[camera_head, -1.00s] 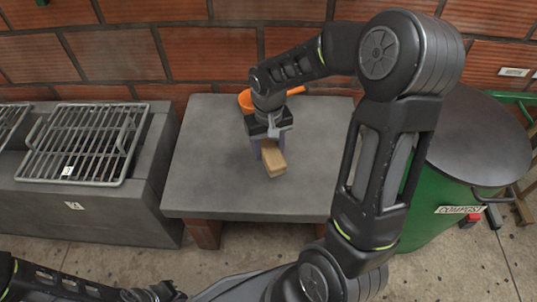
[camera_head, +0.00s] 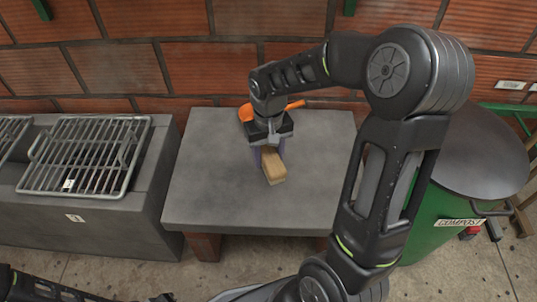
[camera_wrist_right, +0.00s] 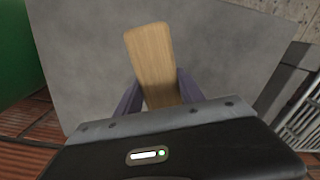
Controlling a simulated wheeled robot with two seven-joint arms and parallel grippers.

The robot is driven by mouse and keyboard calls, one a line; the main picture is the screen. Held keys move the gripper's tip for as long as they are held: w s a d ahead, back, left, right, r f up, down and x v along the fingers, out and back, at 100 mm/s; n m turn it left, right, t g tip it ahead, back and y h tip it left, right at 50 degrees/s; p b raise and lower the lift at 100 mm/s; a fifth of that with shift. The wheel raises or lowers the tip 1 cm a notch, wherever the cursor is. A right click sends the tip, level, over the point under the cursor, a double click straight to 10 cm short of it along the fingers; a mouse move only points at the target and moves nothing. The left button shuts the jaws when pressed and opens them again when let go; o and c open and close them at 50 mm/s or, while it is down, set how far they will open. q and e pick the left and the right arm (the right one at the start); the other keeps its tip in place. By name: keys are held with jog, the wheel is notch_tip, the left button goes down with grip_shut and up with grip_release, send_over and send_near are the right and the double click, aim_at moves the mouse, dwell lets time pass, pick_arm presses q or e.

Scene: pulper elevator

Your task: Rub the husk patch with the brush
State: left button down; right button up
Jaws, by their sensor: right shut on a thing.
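The brush (camera_head: 273,168) shows as a tan wooden block in my right gripper (camera_head: 268,156). The gripper is shut on it, with a finger on each side, over the grey table (camera_head: 205,175). In the right wrist view the brush's wooden back (camera_wrist_right: 150,55) points away from the gripper (camera_wrist_right: 152,95). Its bristles are hidden, and I cannot tell whether it touches the table top. The husk patch is not visible; the brush and gripper may cover it. My left arm shows at the lower left edge, and its gripper is not clearly seen.
An orange object (camera_head: 246,112) with a handle lies at the back of the table, behind my right gripper. A grill with a metal grate (camera_head: 85,155) stands at left. A green compost bin (camera_head: 432,238) with a dark lid stands at right. The table's left and front are clear.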

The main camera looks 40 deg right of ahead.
jog(key=c, duration=0.4)
jog(key=shift+w+a+r+p, duration=0.1)
jog(key=shift+a+r+p, duration=0.05)
jog(key=shift+r+p, duration=0.3)
jog(key=w+a+r+n+p, duration=0.1)
jog(key=w+a+r+p, duration=0.1)
jog(key=p, duration=0.5)
jog(key=w+a+r+n+p, duration=0.1)
jog(key=w+a+r+p, duration=0.1)
jog(key=a+r+p, duration=0.2)
jog(key=w+a+r+n+p, duration=0.1)
jog(key=a+r+p, duration=0.3)
jog(key=p, duration=0.6)
jog(key=shift+w+a, duration=0.3)
jog(key=shift+a, duration=0.25)
jog(key=shift+w+a, duration=0.25)
jog(key=shift+a, duration=0.25)
